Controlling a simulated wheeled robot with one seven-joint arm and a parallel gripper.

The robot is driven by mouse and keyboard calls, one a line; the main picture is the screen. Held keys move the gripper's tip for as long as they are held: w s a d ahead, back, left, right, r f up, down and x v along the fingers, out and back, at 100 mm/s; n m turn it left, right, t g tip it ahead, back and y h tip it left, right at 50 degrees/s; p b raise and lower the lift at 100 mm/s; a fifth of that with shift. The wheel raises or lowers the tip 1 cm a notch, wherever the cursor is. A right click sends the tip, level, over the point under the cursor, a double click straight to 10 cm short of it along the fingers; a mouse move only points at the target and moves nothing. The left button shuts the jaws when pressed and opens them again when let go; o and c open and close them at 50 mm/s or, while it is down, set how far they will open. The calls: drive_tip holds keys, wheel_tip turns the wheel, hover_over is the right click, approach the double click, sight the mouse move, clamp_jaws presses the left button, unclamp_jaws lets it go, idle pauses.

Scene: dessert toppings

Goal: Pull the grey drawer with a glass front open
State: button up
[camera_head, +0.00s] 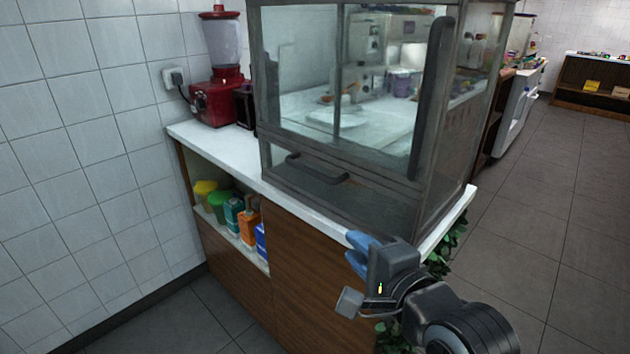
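The grey drawer (345,192) is the low front section of a grey-framed glass display case on the counter. It looks shut, flush with the case front. Its dark bar handle (318,170) runs along its upper part, left of the drawer's middle. My gripper (352,249) is low in the picture, to the right of and below the handle, in front of the counter. Its blue fingers point left and appear apart, with nothing between them. It is clear of the drawer and handle.
The display case (440,150) has a tall vertical handle (432,95) above the drawer. A red blender (217,85) stands left of it. The counter's white top edge (310,205) juts below the drawer. Cartons and tubs (236,214) fill the shelf. Leaves (445,250) hang at right.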

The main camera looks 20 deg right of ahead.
sight(318, 176)
drive_tip(key=w+r+m, duration=0.5)
drive_tip(key=w+r, duration=0.3)
drive_tip(key=shift+y, duration=0.4)
drive_tip(key=shift+a+f+b+x, duration=0.1)
drive_tip(key=shift+b+x, duration=0.2)
drive_tip(key=shift+x, duration=1.7)
drive_tip(key=shift+a+f+b+x, duration=0.15)
drive_tip(key=shift+b+x, duration=0.15)
drive_tip(key=shift+x, duration=1.75)
drive_tip(key=shift+s, duration=0.1)
drive_tip(key=shift+c, duration=0.4)
clamp_jaws()
